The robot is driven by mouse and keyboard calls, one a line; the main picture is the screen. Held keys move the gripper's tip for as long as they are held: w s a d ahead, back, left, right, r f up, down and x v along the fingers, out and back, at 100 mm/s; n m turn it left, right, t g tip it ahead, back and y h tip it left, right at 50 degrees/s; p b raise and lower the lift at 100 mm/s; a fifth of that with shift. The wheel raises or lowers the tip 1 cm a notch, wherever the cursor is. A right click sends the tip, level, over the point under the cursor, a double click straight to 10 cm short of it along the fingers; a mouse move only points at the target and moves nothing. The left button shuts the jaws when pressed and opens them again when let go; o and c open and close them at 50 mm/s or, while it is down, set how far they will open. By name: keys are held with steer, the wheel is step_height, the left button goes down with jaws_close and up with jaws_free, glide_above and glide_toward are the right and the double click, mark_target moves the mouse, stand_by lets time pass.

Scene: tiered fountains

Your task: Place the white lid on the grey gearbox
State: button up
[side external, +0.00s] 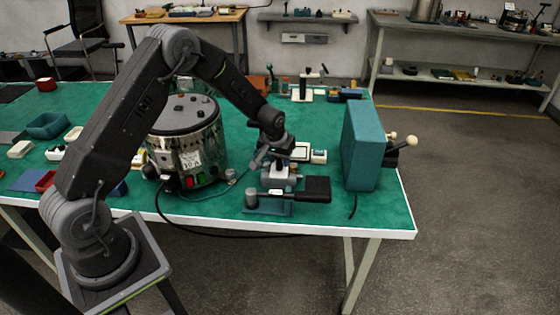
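My gripper (265,158) points down over the right part of the green bench, in front of a white-framed item. A small grey body, probably the grey gearbox (280,180), stands just below and right of it. A small white piece (283,167), possibly the white lid, shows at the top of this grey body, close to the gripper. I cannot tell whether the piece rests on the body or is held. The fingers are small and dark here, and their opening is unclear.
A large metal drum (187,150) stands left of my gripper, and a tall teal block (362,145) stands to its right. A blue-based fixture with a black block (317,188) lies in front. White-and-green items (300,152) sit behind. The bench's front right corner (395,218) is clear.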

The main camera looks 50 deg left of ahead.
mark_target(276, 174)
steer(key=s+d+r+m, duration=0.1)
steer(key=s+d+r, duration=0.25)
steer(key=r, duration=0.45)
steer(key=s+d+r+t, duration=0.1)
steer(key=s+d+r, duration=0.1)
steer(key=s+r, duration=0.45)
steer(key=s+d+r+m, duration=0.1)
steer(key=s+d+r, duration=0.2)
steer(key=r, duration=0.7)
steer(key=s+d+r+m+t, duration=0.1)
steer(key=s+d, duration=0.1)
steer(key=s, duration=0.7)
steer(key=s+d+r+m+h, duration=0.1)
steer(key=s+d+r+m, duration=0.1)
steer(key=s, duration=0.7)
steer(key=shift+d+r+t, duration=0.15)
steer(key=shift+d+t, duration=0.25)
steer(key=shift+d, duration=0.25)
